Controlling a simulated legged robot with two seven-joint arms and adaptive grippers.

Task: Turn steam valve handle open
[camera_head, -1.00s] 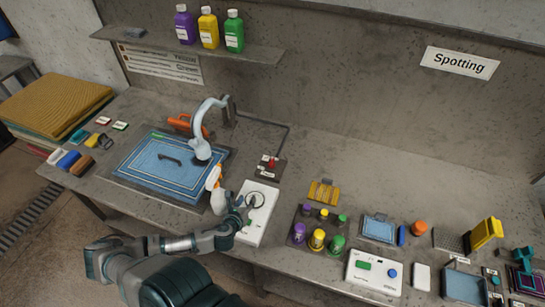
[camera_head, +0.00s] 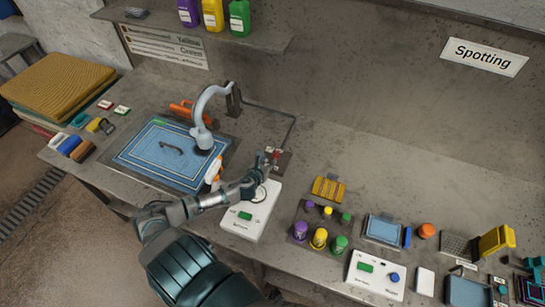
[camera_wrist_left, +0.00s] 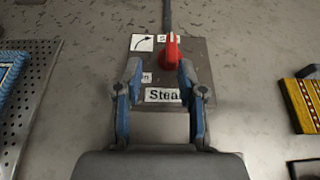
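The red steam valve handle (camera_wrist_left: 171,50) stands on a grey plate (camera_wrist_left: 203,75) labelled "Steam" in the left wrist view, with a curved-arrow sign beside it. In the head view the red handle (camera_head: 276,154) shows small on its plate at the back of the bench. My left gripper (camera_wrist_left: 160,70) is open, its two blue-grey fingers apart. The handle shows just beyond and between the fingertips, nearer the right finger; I cannot tell if they touch. In the head view the left gripper (camera_head: 266,168) reaches over a white box to the plate's near edge. My right gripper is not in view.
The white control box (camera_head: 245,221) lies under my left wrist. A curved grey spout (camera_head: 203,103) and a blue rug (camera_head: 160,160) are to the left. A rack of coloured bottles (camera_head: 320,238) stands to the right. A hose runs behind the valve plate.

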